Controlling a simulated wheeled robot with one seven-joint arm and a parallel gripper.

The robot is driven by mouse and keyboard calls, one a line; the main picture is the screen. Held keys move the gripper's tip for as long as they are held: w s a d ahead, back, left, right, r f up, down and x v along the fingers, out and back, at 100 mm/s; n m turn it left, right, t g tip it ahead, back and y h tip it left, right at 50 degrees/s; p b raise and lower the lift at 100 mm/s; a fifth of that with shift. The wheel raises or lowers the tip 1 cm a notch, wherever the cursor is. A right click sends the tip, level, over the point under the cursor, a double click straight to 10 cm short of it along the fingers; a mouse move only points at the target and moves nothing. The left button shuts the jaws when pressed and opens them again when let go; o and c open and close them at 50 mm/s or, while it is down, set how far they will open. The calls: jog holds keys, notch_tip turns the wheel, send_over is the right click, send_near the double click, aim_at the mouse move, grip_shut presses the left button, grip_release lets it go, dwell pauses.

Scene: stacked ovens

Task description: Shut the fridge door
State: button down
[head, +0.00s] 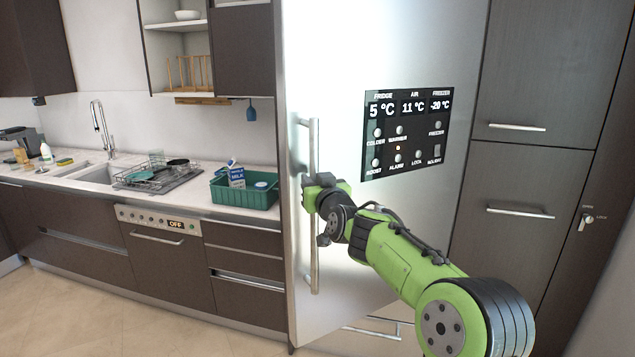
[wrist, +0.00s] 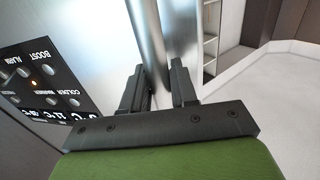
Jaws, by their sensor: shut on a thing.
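The fridge door (head: 345,65) is a tall silver panel with a black display panel (head: 408,132) on its face. It stands at an angle, swung out from the dark cabinets, with its handle side at the left. The vertical bar handle (head: 314,262) runs along that left edge. My gripper (head: 309,190) is at the handle's middle, shut on the bar. In the wrist view my gripper's two dark fingers (wrist: 166,88) stand on either side of the silver handle (wrist: 148,40). The fridge's inside is hidden behind the door.
A counter left of the door holds a green crate (head: 243,195), a dish rack (head: 155,175) and a sink (head: 85,172). Tall dark cabinets (head: 520,75) stand to the right. A lower drawer handle (head: 372,331) shows below the door. The floor (head: 100,320) at the left is clear.

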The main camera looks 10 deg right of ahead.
jog(key=c, duration=1)
grip_release()
jog(key=shift+s, duration=0.1)
jog(key=s+d+b, duration=0.1)
jog(key=s, duration=0.4)
jog(key=s+d+b, duration=0.1)
jog(key=s, duration=0.4)
jog(key=s+b, duration=0.1)
jog(key=s, duration=0.4)
jog(key=shift+s+d, duration=0.15)
jog(key=shift+d, duration=0.25)
jog(key=s+d+f+g+h, duration=0.1)
jog(key=s+f+g, duration=0.3)
jog(key=s, duration=0.7)
jog(key=s+d+f+m+g+h+p, duration=0.1)
jog(key=s+f+g, duration=0.3)
jog(key=s+f, duration=0.3)
jog(key=s+d+f+m+g+h+p, duration=0.1)
jog(key=s+f+g, duration=0.3)
jog(key=s, duration=1.1)
jog(key=shift+s+f, duration=0.1)
jog(key=shift+f, duration=0.8)
